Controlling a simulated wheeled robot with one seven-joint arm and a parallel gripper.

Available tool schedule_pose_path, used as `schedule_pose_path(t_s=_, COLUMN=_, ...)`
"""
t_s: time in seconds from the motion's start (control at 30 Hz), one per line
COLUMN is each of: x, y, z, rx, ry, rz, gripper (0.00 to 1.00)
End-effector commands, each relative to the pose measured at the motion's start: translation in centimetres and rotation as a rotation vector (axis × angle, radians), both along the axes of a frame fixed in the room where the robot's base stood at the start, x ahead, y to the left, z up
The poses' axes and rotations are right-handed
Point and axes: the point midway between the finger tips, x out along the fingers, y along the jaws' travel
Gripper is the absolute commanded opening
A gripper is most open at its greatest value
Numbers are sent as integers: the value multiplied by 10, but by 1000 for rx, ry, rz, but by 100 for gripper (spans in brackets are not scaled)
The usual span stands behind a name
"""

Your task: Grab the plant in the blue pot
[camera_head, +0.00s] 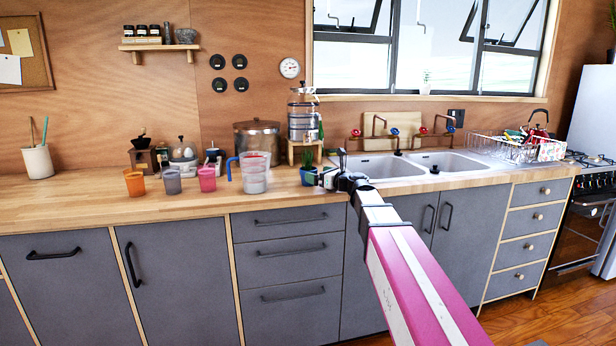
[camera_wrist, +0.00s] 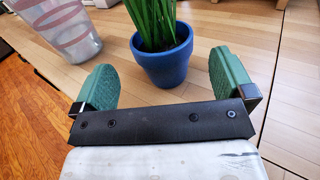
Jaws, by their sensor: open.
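The plant in the blue pot (camera_wrist: 163,62) stands upright on the wooden counter in the wrist view, its long green leaves running up past the top edge. My gripper (camera_wrist: 162,80) is open, with one green-padded finger to the left of the pot and one to the right. The pot sits between and slightly beyond the fingertips, with space on both sides. In the head view the plant's pot (camera_head: 307,176) shows at the end of my arm, partly hidden by my gripper (camera_head: 322,178).
A clear measuring jug (camera_head: 254,174) with a blue handle stands left of the plant; its striped side (camera_wrist: 62,28) shows at upper left in the wrist view. Pink, grey and orange cups (camera_head: 207,179) stand farther left. The sink (camera_head: 375,168) lies to the right, a metal dispenser (camera_head: 303,122) behind.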

Motion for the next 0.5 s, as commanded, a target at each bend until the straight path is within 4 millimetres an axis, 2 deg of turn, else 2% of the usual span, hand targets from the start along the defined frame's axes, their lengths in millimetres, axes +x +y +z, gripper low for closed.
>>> schedule_pose_path(t_s=0.23, x=13, y=12, z=-1, rx=-1, ry=-1, rz=-1, gripper=100)
schedule_pose_path(t_s=0.5, x=38, y=39, z=-3, rx=-1, ry=-1, rz=-1, gripper=100)
